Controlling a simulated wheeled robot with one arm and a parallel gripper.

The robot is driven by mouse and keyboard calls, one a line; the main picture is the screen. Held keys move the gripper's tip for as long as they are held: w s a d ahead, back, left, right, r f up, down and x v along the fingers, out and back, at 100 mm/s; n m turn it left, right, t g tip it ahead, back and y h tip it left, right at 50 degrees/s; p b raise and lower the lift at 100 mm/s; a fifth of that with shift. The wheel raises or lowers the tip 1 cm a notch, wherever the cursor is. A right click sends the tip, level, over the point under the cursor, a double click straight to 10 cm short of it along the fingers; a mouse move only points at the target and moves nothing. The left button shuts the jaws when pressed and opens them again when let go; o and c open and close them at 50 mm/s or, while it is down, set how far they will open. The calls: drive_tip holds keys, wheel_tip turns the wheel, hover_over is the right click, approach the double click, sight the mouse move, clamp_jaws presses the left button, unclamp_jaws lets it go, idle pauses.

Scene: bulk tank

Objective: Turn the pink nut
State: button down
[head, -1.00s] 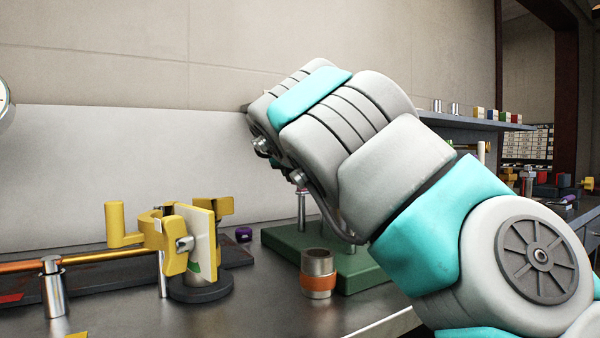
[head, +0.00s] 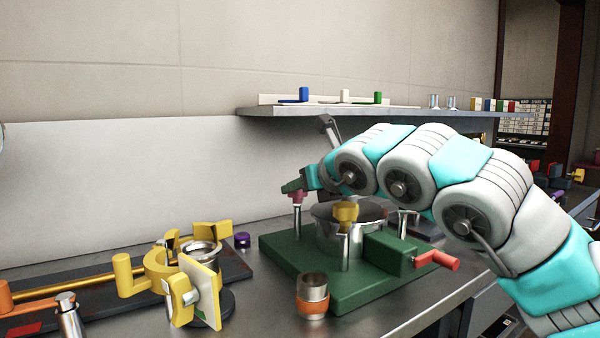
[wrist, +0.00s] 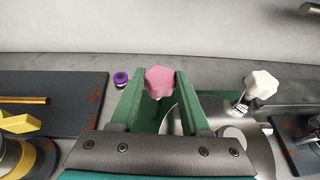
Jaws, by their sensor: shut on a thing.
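The pink nut (wrist: 160,82) is a lobed knob, seen between the two green fingers of my gripper (wrist: 159,84) in the wrist view. My gripper is shut on it. In the head view the pink nut (head: 298,197) shows at the top of a metal post at the back left of the green base (head: 345,303). My green fingertips (head: 294,187) are at it there and hide part of it. A metal pot (head: 330,235) with a yellow knob (head: 345,212) stands on the same base.
A white lobed nut (wrist: 262,83) stands right of my gripper. A purple knob (head: 242,239) lies left of the base. A copper-banded cup (head: 313,296) and a red handle (head: 437,259) are in front. A yellow clamp (head: 160,272) stands left. A shelf (head: 350,111) runs above.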

drive_tip(key=shift+n+y+p, duration=0.3)
drive_tip(key=shift+y, duration=0.1)
drive_tip(key=shift+c, duration=1.9)
unclamp_jaws()
drive_tip(key=v, duration=0.7)
drive_tip(key=shift+s+d+r, duration=0.2)
drive_tip(key=shift+s+r, duration=0.05)
